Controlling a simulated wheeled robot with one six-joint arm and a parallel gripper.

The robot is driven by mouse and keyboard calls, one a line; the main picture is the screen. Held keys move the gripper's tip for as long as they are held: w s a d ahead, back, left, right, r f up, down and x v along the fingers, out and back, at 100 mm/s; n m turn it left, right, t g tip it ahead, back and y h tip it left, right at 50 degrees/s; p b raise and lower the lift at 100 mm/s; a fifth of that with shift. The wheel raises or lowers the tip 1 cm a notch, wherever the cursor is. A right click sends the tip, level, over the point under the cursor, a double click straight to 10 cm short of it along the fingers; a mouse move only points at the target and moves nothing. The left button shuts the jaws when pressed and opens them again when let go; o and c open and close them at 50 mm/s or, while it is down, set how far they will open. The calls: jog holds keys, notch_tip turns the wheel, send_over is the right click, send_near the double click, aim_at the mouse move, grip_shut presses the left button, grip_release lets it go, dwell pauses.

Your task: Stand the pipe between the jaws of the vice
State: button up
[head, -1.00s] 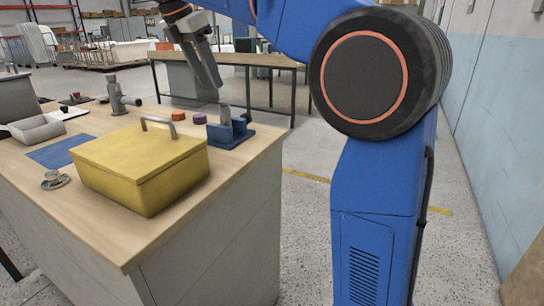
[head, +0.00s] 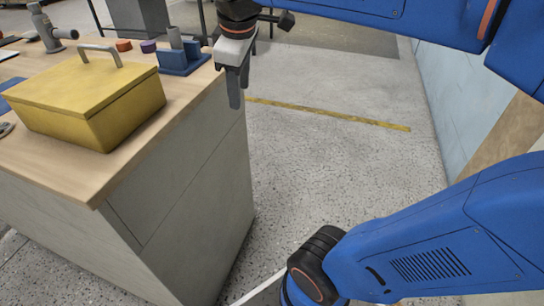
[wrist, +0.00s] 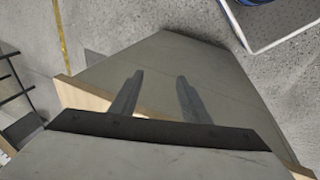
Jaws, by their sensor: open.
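The blue vice (head: 183,62) stands on the bench near its far right corner. A grey pipe (head: 175,38) stands upright in it, apparently between the jaws; whether it touches them I cannot tell. My gripper (head: 236,92) points down, to the right of the vice and past the bench's right edge. In the wrist view its two fingers (wrist: 156,92) are apart with nothing between them. The vice and pipe do not show in the wrist view.
A yellow lidded box (head: 90,98) with a handle stands in front of the vice. A red piece (head: 124,45) and a purple piece (head: 148,46) lie left of the vice. A grey fitting (head: 45,32) stands farther left. Floor right of the bench (head: 60,165) is clear.

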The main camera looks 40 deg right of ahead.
jog(key=s+d+f+m+t+y, duration=0.1)
jog(key=s+f+m, duration=0.7)
jog(key=s+f, duration=0.3)
notch_tip(320, 180, down, 4)
jog(key=shift+f, duration=0.2)
jog(key=shift+s, duration=0.1)
dwell(0.3)
